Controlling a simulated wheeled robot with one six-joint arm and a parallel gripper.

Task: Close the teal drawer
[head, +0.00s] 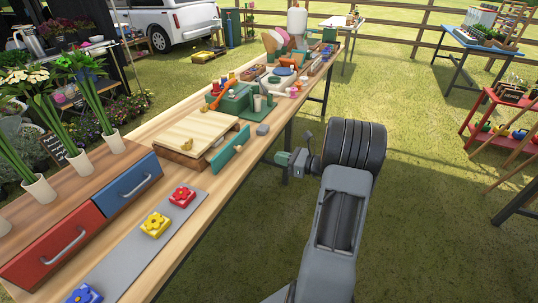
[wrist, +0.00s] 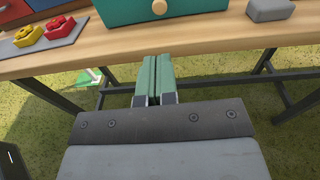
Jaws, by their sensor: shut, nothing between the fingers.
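The teal drawer (head: 230,152) is open: its front stands out from the wooden box with the pale board top (head: 192,133), towards the table's near edge. In the wrist view the teal drawer front (wrist: 205,12) shows at the top, with a round brass knob (wrist: 159,7). My gripper (head: 283,158) is shut and empty, just off the near edge of the table, to the right of the drawer front and apart from it. In the wrist view its green fingertips (wrist: 155,60) are together, below the table edge in the picture and pointing towards the drawer front.
A grey stone-like block (head: 263,129) lies right of the drawer. Red (head: 52,247) and blue (head: 128,187) drawer fronts and a grey strip (head: 140,235) with flower blocks are on the left. Tools crowd the table's far end. Grass beside the table is open.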

